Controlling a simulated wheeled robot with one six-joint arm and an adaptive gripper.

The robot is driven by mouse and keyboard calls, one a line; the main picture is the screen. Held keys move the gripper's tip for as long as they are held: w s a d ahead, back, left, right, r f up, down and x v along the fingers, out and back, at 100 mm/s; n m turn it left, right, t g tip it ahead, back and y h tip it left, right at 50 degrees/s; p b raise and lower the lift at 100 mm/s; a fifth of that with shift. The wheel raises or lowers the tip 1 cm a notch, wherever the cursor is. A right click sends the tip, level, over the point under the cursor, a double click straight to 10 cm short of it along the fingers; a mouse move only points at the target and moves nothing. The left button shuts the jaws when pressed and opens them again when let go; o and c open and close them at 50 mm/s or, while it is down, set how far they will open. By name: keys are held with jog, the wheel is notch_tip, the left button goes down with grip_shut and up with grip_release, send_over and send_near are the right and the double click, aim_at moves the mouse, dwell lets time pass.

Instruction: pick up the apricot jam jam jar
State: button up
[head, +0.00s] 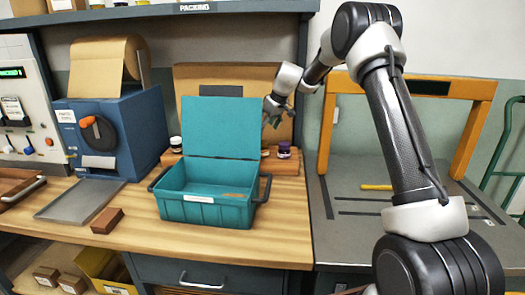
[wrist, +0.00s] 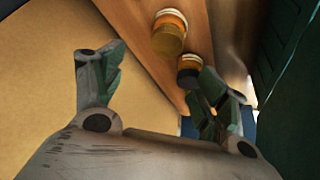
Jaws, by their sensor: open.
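The wrist view shows an amber jar with a pale lid (wrist: 169,38) on a wooden ledge, and a second, darker amber jar (wrist: 190,72) beside it. No label can be read, so I cannot tell which is the apricot jam. My gripper (wrist: 160,68) is open and empty, its fingers spread, with the second jar close to the right finger. In the head view my gripper (head: 274,112) is at the right edge of the raised teal lid (head: 222,125). The lid hides much of the ledge behind it, and I cannot pick out the amber jars there.
The open teal crate (head: 205,211) stands on the wooden bench in front of the ledge (head: 286,167). A purple jar (head: 284,150) and a white-lidded jar (head: 176,144) flank the lid. A blue paper dispenser (head: 118,130) is at left. Bench space right of the crate is clear.

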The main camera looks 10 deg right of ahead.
aim_at(263, 143)
jog(key=shift+g, duration=0.3)
notch_tip(263, 143, down, 5)
jog(key=x, duration=0.5)
jog(key=shift+a, duration=0.15)
jog(key=c, duration=1.2)
